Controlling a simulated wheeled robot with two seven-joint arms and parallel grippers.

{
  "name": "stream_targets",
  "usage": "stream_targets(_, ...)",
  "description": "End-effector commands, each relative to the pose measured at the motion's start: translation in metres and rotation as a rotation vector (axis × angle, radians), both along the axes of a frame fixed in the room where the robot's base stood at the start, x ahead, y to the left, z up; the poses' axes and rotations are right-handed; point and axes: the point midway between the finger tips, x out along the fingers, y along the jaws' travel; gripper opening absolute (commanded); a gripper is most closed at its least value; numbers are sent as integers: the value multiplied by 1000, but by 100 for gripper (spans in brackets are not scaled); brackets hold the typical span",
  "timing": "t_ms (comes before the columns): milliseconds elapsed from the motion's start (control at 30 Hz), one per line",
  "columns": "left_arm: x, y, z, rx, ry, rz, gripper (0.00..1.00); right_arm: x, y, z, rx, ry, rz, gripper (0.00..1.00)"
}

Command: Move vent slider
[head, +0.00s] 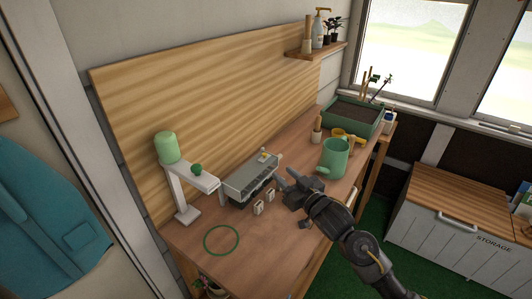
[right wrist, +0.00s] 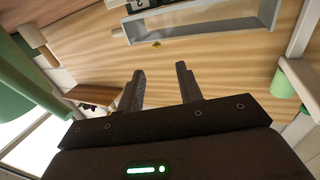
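A grey box-shaped unit (head: 250,178) with a dark slatted front stands on the wooden workbench. A small pale knob with a yellowish tip (head: 263,155) shows at its back right; I cannot tell whether this is the vent slider. My right gripper (head: 284,179) is just right of the unit, apart from it as far as I can see. In the right wrist view its two fingers (right wrist: 160,85) are spread with nothing between them. That view shows a grey frame (right wrist: 205,34), likely part of the unit, and a small yellow piece (right wrist: 156,44) beyond the fingertips. My left gripper is out of view.
A green-topped white stand (head: 167,150) is left of the unit, and two small pale pieces (head: 258,208) lie in front. A green watering can (head: 335,157) and a soil planter (head: 353,115) stand to the right. A green ring (head: 221,240) lies at the front left.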

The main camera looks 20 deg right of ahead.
Motion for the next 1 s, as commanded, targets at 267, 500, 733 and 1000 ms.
stream_targets(267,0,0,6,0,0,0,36,20,-1,2,-1,0,-13,36)
stream_targets(500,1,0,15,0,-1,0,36,65,14,2,-1,0,-11,36)
stream_targets(733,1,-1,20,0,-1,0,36,94,23,1,0,1,-10,36)
stream_targets(1000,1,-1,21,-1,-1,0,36,102,27,0,-2,-1,-8,36)
